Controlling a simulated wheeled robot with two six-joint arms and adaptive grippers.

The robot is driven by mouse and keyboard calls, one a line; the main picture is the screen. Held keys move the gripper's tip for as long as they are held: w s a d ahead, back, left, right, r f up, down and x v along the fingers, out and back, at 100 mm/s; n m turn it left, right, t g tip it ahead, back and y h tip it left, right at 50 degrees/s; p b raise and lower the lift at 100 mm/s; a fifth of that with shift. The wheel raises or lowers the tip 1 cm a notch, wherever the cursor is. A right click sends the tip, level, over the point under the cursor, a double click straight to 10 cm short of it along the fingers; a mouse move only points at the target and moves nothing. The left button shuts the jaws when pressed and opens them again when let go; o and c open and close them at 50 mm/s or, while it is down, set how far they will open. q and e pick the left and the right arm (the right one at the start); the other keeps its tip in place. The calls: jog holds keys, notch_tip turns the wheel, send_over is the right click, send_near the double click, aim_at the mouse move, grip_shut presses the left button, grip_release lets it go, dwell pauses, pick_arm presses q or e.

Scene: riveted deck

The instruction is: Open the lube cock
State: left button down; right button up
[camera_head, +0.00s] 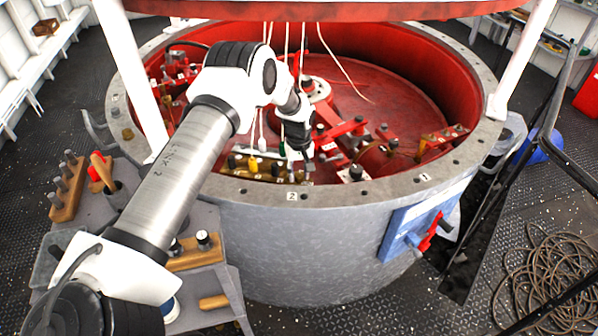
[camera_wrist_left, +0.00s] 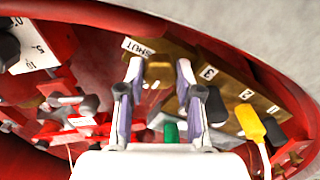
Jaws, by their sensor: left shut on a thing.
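My left gripper (camera_head: 300,165) reaches over the near rim into the red well. In the left wrist view my left gripper (camera_wrist_left: 159,72) has its two fingers on either side of a small brass handle (camera_wrist_left: 158,72), shut on it. The handle appears to be the lube cock's. A white plate reading SHUT (camera_wrist_left: 137,46) lies just beside it. In the head view the gripper hides the handle. My right gripper is not in view.
A brass block with numbered plates (camera_wrist_left: 235,84) and a yellow plug (camera_wrist_left: 250,121) is close to the right finger. Red levers (camera_head: 343,131) stand right of the gripper. Cords hang into the well. The grey rim (camera_head: 330,196) is near the wrist.

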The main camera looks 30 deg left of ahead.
aim_at(299, 174)
pick_arm(q)
jog(key=shift+s+f, duration=0.15)
jog(key=shift+f, duration=0.05)
dwell(0.4)
jog(key=c, duration=0.9)
grip_release()
jog(key=shift+o, duration=0.7)
jog(key=shift+r, duration=0.2)
notch_tip(299, 174, up, 12)
jog(key=shift+f, duration=0.15)
jog(key=shift+f, duration=0.1)
